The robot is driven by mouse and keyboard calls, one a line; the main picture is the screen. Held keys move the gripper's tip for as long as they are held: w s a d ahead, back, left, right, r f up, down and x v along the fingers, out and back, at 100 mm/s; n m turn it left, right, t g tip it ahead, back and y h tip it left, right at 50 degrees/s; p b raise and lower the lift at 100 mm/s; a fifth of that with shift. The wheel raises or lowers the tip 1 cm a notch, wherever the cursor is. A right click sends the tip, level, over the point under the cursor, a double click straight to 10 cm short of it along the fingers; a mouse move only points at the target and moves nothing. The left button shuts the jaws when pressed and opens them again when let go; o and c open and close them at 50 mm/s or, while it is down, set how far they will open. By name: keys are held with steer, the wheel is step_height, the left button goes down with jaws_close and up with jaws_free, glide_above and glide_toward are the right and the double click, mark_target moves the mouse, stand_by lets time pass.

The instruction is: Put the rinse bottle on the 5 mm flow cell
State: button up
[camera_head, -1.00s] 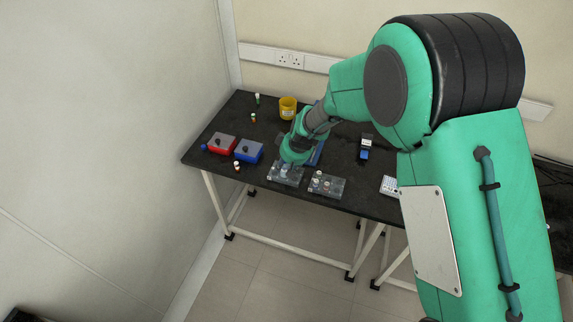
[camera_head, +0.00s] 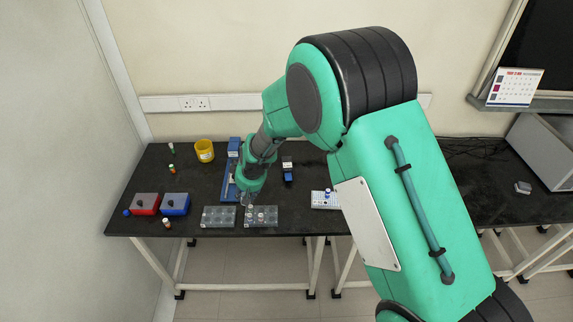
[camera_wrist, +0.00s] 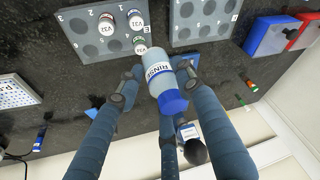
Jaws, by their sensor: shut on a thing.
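The rinse bottle (camera_wrist: 158,72) shows in the wrist view with a pale grey body, a RINSE label and a blue cap (camera_wrist: 172,102). My gripper (camera_wrist: 153,84) is shut on it, one finger on each side. In the head view my gripper (camera_head: 246,199) is low over the table, behind the two grey racks; the bottle is hard to make out there. I cannot tell for certain which thing is the 5 mm flow cell; no readable label names it. A small blue and white device (camera_head: 287,172) stands to the right of my gripper.
The left grey rack (camera_head: 219,222) looks empty; the right one (camera_head: 250,222) holds a few vials. Red (camera_head: 145,207) and blue (camera_head: 175,208) boxes, a yellow cup (camera_head: 204,151) and a white rack (camera_head: 322,205) are around.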

steer(key=w+d+r+m+p, duration=0.2)
steer(key=d, duration=0.8)
steer(key=w+d+r+m+h+p, duration=0.1)
steer(key=w+d+m+p, duration=0.1)
steer(key=d, duration=0.7)
steer(key=shift+w+d+r+m+t+h, duration=0.3)
steer(key=shift+w+d+r+m+t, duration=0.15)
steer(key=shift+w, duration=0.3)
steer(key=shift+w+a, duration=0.1)
steer(key=shift+a, duration=0.05)
glide_above(288, 167)
steer(key=shift+b+x, duration=0.45)
steer(key=shift+x, duration=0.35)
steer(key=shift+f, duration=1.8)
steer(key=shift+f+b, duration=0.15)
steer(key=shift+b, duration=0.2)
